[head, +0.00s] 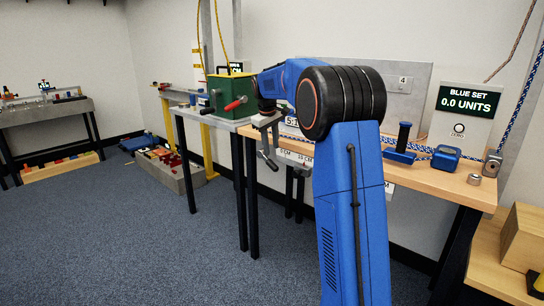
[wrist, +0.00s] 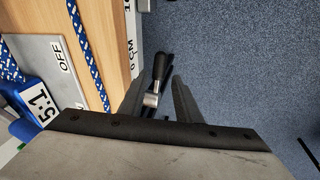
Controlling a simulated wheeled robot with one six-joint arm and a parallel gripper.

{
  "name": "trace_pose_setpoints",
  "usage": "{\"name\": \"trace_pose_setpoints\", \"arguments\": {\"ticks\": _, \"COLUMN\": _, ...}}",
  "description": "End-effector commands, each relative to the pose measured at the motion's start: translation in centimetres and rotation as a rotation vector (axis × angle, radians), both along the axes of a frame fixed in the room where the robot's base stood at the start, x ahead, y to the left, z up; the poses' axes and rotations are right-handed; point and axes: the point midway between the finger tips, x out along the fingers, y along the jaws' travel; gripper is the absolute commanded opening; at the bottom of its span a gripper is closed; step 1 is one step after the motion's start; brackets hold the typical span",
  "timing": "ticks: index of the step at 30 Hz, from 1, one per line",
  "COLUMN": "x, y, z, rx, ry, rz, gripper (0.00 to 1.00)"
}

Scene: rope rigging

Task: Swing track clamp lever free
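The lever (wrist: 159,68) shows in the wrist view as a black handle on a silver metal hub (wrist: 151,99), beside the wooden table edge with blue floor behind. My gripper (wrist: 158,84) is open, with one dark finger on each side of the lever. Gaps show between the fingers and the lever, so I see no firm grip. In the head view my gripper (head: 269,146) hangs pointing down at the front edge of the wooden bench, left of the blue arm. I cannot make out the lever clearly there. The lower part of the hub is partly hidden by my gripper body.
The bench (head: 470,188) carries a blue-and-white rope (wrist: 92,45), a grey OFF plate (wrist: 50,58) and a blue 5:1 block (wrist: 38,103). A green box (head: 232,96) with a red handle stands left of my gripper. Open carpet (head: 140,245) lies in front.

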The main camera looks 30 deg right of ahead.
Motion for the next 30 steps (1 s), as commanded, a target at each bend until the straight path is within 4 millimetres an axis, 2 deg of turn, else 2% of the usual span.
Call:
{"name": "trace_pose_setpoints", "arguments": {"ticks": 6, "x": -0.7, "y": 0.8, "z": 4.1, "rx": 0.000, "ry": -0.003, "rz": 0.001, "gripper": 0.30}}
{"name": "trace_pose_setpoints", "arguments": {"ticks": 12, "x": -1.2, "y": 1.3, "z": 6.4, "rx": 0.000, "ry": -0.001, "rz": 0.001, "gripper": 0.30}}
{"name": "trace_pose_setpoints", "arguments": {"ticks": 25, "x": -1.4, "y": 1.5, "z": 7.2, "rx": 0.001, "ry": 0.000, "rz": 0.001, "gripper": 0.30}}
{"name": "trace_pose_setpoints", "arguments": {"ticks": 29, "x": -1.5, "y": 1.4, "z": 7.2, "rx": 0.008, "ry": -0.011, "rz": -0.021, "gripper": 0.00}}
{"name": "trace_pose_setpoints", "arguments": {"ticks": 30, "x": -1.6, "y": 1.4, "z": 7.1, "rx": 0.016, "ry": -0.021, "rz": -0.047, "gripper": 0.00}}
